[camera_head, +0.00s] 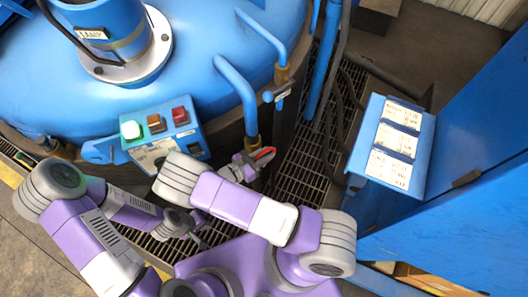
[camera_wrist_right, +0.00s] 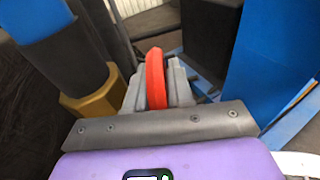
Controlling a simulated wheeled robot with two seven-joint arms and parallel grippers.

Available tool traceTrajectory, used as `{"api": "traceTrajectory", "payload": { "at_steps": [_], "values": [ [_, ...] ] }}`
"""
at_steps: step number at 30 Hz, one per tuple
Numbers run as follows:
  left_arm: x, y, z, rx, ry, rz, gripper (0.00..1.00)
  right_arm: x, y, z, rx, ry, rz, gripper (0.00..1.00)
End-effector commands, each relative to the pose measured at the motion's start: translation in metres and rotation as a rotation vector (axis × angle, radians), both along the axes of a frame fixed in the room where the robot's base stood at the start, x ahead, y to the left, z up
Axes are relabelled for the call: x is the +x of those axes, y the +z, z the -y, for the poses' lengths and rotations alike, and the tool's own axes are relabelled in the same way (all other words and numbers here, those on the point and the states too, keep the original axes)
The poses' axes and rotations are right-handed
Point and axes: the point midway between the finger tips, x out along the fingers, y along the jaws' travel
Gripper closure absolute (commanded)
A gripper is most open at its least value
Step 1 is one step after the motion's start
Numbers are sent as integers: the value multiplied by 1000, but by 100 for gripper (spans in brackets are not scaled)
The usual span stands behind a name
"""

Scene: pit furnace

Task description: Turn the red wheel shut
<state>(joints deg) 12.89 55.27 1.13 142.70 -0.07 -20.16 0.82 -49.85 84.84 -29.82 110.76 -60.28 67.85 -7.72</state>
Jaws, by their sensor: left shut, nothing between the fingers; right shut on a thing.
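The red wheel (camera_head: 265,153) shows as a small red piece beside the blue furnace's pipes in the head view. In the right wrist view the red wheel (camera_wrist_right: 155,78) is seen edge-on, upright between the two grey fingers. My right gripper (camera_wrist_right: 156,84) is shut on its rim; it also shows in the head view (camera_head: 262,162). The fingers and arm hide most of the wheel, and its turn angle cannot be told. My left gripper (camera_head: 203,240) is shut and empty, low over the floor grating, apart from the wheel.
The blue furnace (camera_head: 200,70) fills the upper left. A control box (camera_head: 165,138) with lit buttons stands at its front. Bent blue pipes with brass fittings (camera_head: 251,143) stand close to the right gripper. A blue labelled box (camera_head: 395,143) and cabinet (camera_head: 470,200) bound the right side.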

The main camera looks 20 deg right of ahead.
Motion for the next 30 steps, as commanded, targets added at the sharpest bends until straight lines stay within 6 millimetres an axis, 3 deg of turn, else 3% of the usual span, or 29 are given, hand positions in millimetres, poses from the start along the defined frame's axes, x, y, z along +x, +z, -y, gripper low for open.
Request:
{"api": "traceTrajectory", "payload": {
  "at_steps": [3,12,30],
  "values": [
    [0,19,0,0,0,0,100,0,5,2,93,-3,-22,100],
    [0,43,0,0,0,0,100,1,2,5,300,-3,-71,100],
    [0,53,0,0,0,0,100,2,-3,7,454,1,-109,100]
  ]
}}
